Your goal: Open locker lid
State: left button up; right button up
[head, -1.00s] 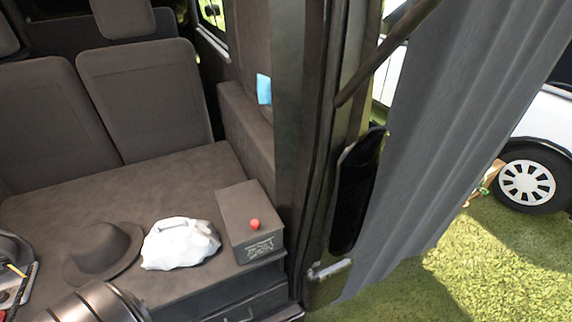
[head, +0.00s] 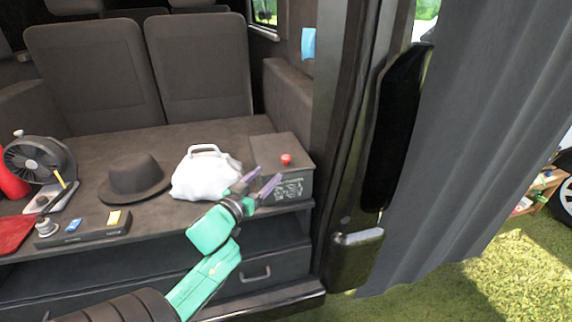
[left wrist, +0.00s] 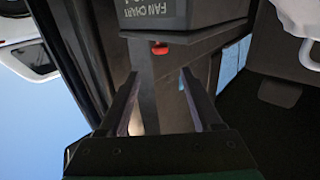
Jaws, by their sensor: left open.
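The locker (head: 291,187) is a grey box with printed text on its front and a small red knob (head: 286,159) on its lid. It stands at the right end of the van's cargo shelf, and its lid looks shut. My left gripper (head: 262,184) is open and empty in front of the locker's left front, its fingers pointing toward it. In the left wrist view the locker (left wrist: 200,12) shows at the top, with the red knob (left wrist: 159,48) at its edge, beyond the open fingers (left wrist: 160,105). My right gripper is not in view.
A white bag (head: 205,176) sits just left of the locker. A dark hat (head: 134,178), a control panel (head: 85,229) and a fan (head: 38,158) stand farther left. The van's door pillar (head: 345,130) and a grey curtain (head: 455,150) close off the right side.

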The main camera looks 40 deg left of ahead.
aim_at(284, 159)
pick_arm(q)
jog(key=w, duration=0.4)
jog(key=w+a, duration=0.1)
jog(key=w, duration=0.3)
jog(key=w+a, duration=0.1)
jog(key=w, duration=0.2)
jog(key=shift+w+a+f, duration=0.15)
jog(key=shift+w, duration=0.25)
grip_shut()
dwell(0.5)
